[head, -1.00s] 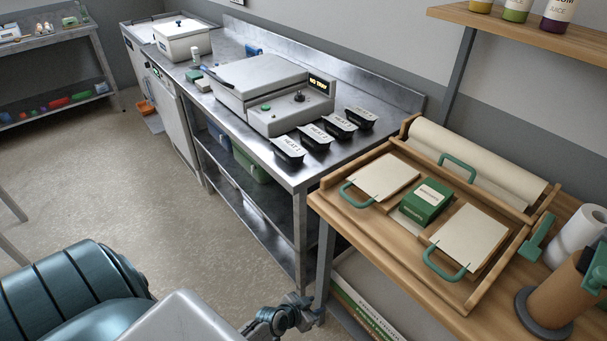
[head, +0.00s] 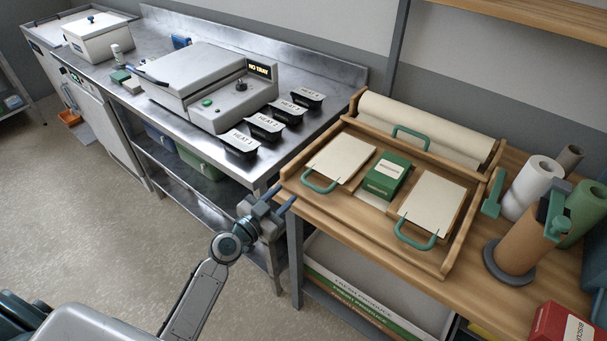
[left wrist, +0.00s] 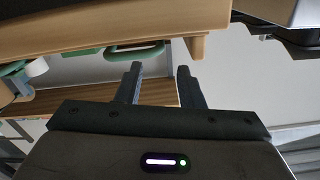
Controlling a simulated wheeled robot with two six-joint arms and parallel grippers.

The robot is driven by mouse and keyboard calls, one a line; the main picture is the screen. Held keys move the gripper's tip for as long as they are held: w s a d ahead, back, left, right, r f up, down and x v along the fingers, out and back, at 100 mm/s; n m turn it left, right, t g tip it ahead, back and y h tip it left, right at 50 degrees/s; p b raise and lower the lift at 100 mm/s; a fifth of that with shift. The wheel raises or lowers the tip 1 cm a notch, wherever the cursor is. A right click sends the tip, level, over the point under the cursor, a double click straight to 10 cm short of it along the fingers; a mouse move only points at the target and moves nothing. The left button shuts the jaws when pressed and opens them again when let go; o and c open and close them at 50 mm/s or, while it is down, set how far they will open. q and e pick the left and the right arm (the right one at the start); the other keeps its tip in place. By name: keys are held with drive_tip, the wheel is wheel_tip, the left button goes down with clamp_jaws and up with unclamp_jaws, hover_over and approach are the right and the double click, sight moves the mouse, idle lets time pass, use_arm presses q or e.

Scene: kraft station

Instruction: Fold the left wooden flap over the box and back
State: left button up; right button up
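The left wooden flap (head: 340,158) lies flat to the left of the box, topped by a pale sheet, with a green loop handle (head: 318,184) at its front left edge. The green box (head: 386,177) with a white label sits in the middle of the wooden tray frame (head: 375,227). My left gripper (head: 276,203) is left of and outside the tray, by the table's left corner. In the left wrist view its two fingers (left wrist: 158,76) are apart with nothing between them, and a green handle (left wrist: 138,50) shows beyond them. My right gripper is not in view.
A right flap (head: 432,200) with its own handle and a back handle (head: 410,136) flank the box. A paper roll (head: 425,125) lies behind. Upright rolls (head: 533,188) stand at right. The steel counter (head: 262,165) with several black trays is at left.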

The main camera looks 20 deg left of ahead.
sight(305, 174)
use_arm(q)
drive_tip(key=p+x, duration=0.3)
drive_tip(key=x, duration=0.6)
drive_tip(key=shift+w, duration=0.4)
drive_tip(key=shift+d+f, duration=0.1)
clamp_jaws()
